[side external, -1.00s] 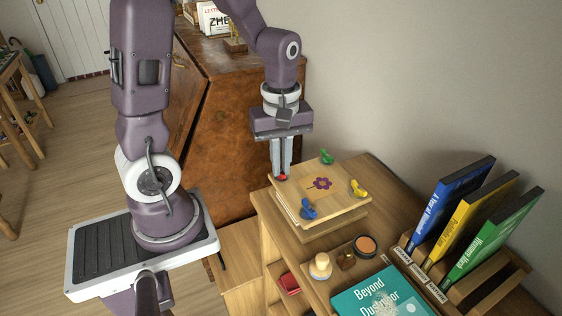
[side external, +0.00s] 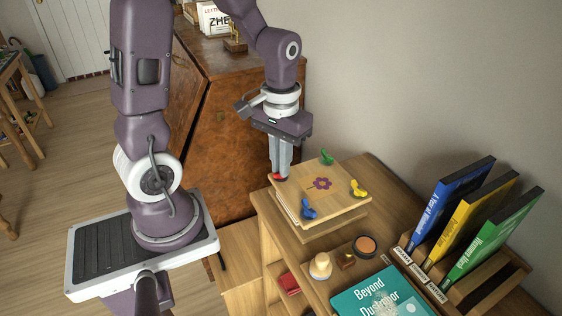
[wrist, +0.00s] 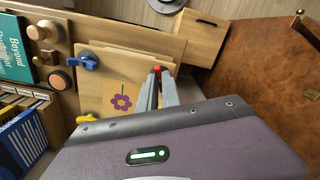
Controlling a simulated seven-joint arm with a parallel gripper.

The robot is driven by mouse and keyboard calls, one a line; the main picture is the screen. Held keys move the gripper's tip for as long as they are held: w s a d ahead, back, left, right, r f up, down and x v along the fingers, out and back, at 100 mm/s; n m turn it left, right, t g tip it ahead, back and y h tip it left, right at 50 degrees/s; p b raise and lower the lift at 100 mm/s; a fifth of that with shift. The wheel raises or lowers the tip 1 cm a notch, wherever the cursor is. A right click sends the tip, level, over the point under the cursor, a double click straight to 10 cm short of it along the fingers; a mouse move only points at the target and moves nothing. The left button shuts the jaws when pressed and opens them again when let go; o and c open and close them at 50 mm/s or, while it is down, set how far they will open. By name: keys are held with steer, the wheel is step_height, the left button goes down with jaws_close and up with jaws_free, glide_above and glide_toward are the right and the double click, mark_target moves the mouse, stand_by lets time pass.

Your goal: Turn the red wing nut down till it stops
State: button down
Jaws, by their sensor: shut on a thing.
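The red wing nut (side external: 280,177) sits at the far left corner of a wooden flower press (side external: 322,196) with a purple flower on its top board. My gripper (side external: 280,174) points straight down over that corner and is shut on the red wing nut. In the wrist view the red nut (wrist: 157,69) shows between the fingertips (wrist: 157,76), mostly hidden by them. I cannot tell how far down its bolt it is.
A blue wing nut (side external: 308,208), a yellow one (side external: 358,188) and a green one (side external: 327,156) stand at the other corners, close to my gripper.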

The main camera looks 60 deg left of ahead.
steer(key=m, duration=0.7)
stand_by(0.6)
steer(key=c, duration=1.5)
jaws_free()
steer(key=shift+c, duration=0.2)
step_height(320, 180, up, 7)
steer(key=shift+r, duration=0.1)
